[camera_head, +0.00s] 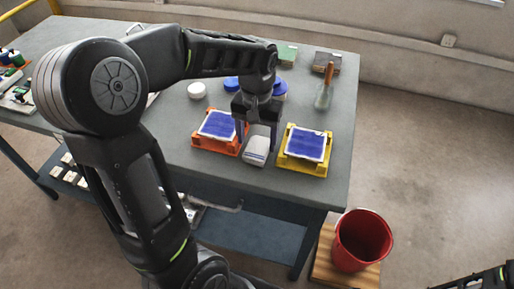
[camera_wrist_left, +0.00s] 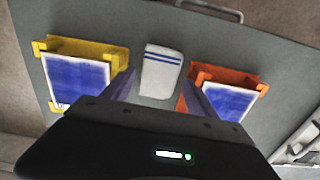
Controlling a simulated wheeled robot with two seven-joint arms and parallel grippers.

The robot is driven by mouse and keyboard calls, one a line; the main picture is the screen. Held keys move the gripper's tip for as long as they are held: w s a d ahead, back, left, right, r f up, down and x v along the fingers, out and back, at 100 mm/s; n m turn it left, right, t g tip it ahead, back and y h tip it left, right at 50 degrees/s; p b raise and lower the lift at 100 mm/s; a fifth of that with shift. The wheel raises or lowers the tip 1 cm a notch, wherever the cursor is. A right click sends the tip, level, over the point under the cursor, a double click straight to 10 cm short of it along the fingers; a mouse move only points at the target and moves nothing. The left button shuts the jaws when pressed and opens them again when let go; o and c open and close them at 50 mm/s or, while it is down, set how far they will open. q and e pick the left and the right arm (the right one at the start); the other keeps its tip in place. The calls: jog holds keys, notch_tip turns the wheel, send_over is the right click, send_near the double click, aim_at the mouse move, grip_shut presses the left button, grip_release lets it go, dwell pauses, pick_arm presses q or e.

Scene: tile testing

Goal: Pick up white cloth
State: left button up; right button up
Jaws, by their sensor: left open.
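The white cloth (camera_head: 256,151) is folded, with blue stripes, and lies on the grey table between an orange and a yellow tile holder. It also shows in the left wrist view (camera_wrist_left: 160,72), between the two fingers. My left gripper (camera_head: 258,138) is open and points down over the cloth, with one finger to each side of it. I cannot tell whether the fingers touch the cloth. Part of my right arm (camera_head: 490,279) shows at the lower right corner, and its jaws cannot be made out.
The orange holder (camera_head: 233,150) and the yellow holder (camera_head: 289,164) each carry a blue tile, close on either side of the cloth. A red bucket (camera_head: 361,240) stands on a wooden platform beyond the table's right front edge.

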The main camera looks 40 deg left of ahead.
aim_at(257, 147)
pick_arm(q)
notch_tip(257, 147, down, 2)
jog(key=shift+c, duration=0.6)
jog(key=c, duration=1)
jog(key=shift+r, duration=0.1)
notch_tip(257, 147, up, 10)
jog(key=shift+f, duration=0.1)
dwell(0.5)
